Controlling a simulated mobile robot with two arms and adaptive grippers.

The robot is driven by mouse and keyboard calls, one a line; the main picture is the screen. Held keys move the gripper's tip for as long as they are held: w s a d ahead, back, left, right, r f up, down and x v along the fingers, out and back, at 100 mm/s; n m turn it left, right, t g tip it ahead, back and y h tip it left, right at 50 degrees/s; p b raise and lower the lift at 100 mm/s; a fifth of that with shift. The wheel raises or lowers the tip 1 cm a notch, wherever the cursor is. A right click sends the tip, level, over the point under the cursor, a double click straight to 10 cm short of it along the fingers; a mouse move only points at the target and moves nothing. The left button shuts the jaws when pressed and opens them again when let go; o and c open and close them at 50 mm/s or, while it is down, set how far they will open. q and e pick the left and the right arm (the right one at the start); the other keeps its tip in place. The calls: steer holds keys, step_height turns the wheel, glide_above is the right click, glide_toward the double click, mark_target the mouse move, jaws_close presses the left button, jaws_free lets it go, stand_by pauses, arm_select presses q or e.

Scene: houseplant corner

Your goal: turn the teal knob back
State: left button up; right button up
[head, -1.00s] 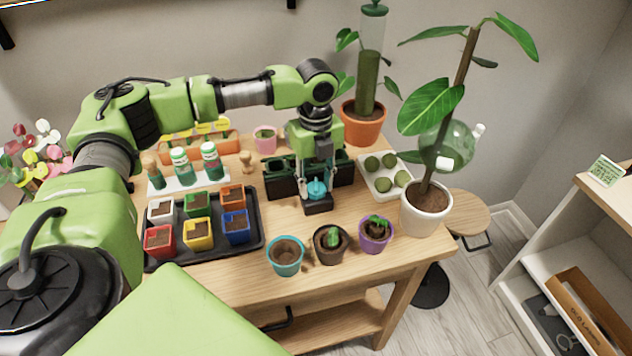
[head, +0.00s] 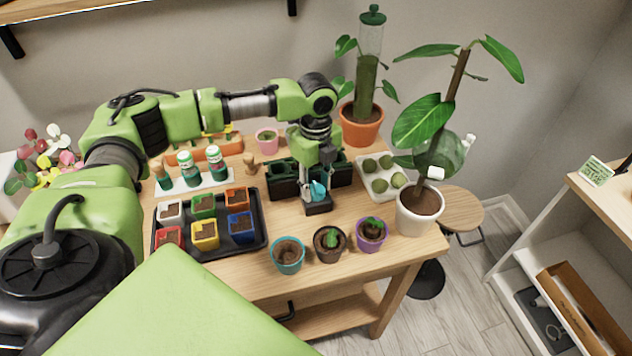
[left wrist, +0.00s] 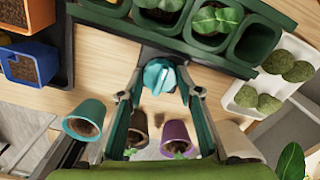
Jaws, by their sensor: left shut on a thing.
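The teal knob (head: 318,190) sits on a small dark base on the wooden table, in front of the dark green planter trough. My left gripper (head: 317,184) points down over it, with its fingers on either side of the knob. In the left wrist view the knob (left wrist: 160,74) shows between the two fingers (left wrist: 159,92), which are shut on it; its ridge looks slanted there. The fingers partly hide the knob in the head view. My right gripper is not in view.
The green planter trough (head: 283,180) stands right behind the knob. Teal, brown and purple pots (head: 371,235) line the front edge. A black tray (head: 262,238) of coloured pots is left, a white tray (head: 377,192) of green balls right. A tall plant pot (head: 418,212) stands at the right corner.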

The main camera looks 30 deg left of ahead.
mark_target(316, 186)
arm_select(q)
steer(key=o, duration=1.1)
step_height(316, 186, up, 12)
